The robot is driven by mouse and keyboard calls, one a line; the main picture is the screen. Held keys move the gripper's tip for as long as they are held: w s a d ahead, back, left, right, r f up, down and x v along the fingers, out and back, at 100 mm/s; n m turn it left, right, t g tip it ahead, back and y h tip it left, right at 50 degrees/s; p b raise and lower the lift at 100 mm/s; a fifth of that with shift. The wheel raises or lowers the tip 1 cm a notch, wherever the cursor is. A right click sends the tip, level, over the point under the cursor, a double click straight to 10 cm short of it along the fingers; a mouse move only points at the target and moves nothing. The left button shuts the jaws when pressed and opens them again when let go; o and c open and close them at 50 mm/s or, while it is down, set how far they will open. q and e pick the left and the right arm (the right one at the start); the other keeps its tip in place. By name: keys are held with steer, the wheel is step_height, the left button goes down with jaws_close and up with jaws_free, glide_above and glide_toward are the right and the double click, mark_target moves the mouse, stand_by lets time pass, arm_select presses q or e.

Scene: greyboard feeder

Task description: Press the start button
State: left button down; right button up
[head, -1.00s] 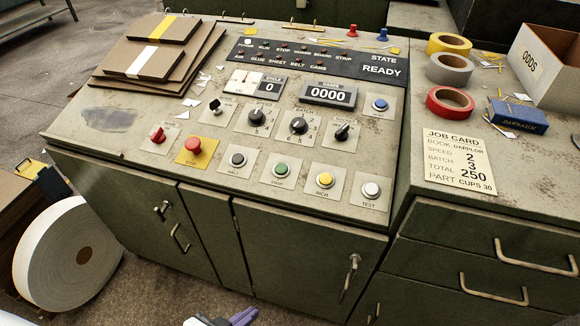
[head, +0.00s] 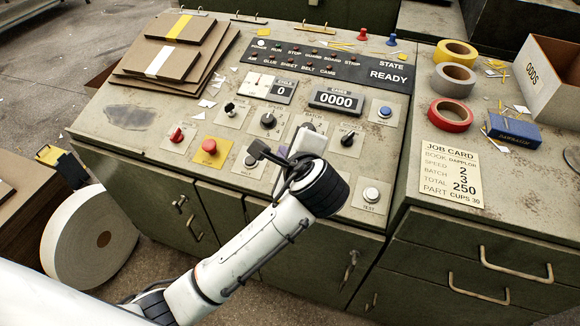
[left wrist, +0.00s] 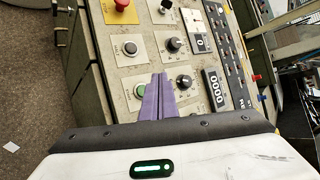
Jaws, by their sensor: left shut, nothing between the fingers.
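The green start button (left wrist: 140,90) shows in the left wrist view on its pale plate, just left of my purple fingertips. In the head view my left arm and gripper hide it. My left gripper (left wrist: 158,78) is shut and empty, its two fingers side by side over the panel. In the head view the left gripper (head: 282,153) is over the lower button row, mostly behind my wrist. I cannot tell whether the fingertips touch the panel. The state display (head: 388,75) reads READY. My right gripper is not in view.
The red stop button (head: 210,147) on its yellow plate and the grey halt button (head: 251,161) are close to the left gripper. The batch knob (left wrist: 183,82) is just right of the fingers. The test button (head: 371,195) is farther right. The counter (head: 336,100) reads 0000.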

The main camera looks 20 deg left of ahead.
arm_select(q)
steer(key=shift+w+d+r+m, duration=0.1)
steer(key=shift+w+r+m, duration=0.25)
steer(key=shift+r, duration=0.25)
steer(key=shift+w+f, duration=0.1)
steer(key=shift+w+f+b, duration=0.2)
steer(key=shift+w+f, duration=0.15)
steer(key=shift+f, duration=1.05)
steer(key=shift+w+f+b, duration=0.25)
steer(key=shift+w+f, duration=0.1)
steer(key=shift+f, duration=1.05)
steer(key=shift+w+f+b, duration=0.2)
steer(key=shift+w+f, duration=0.15)
steer(key=shift+f, duration=1.05)
steer(key=shift+w+f, duration=0.1)
steer(key=shift+f, duration=0.3)
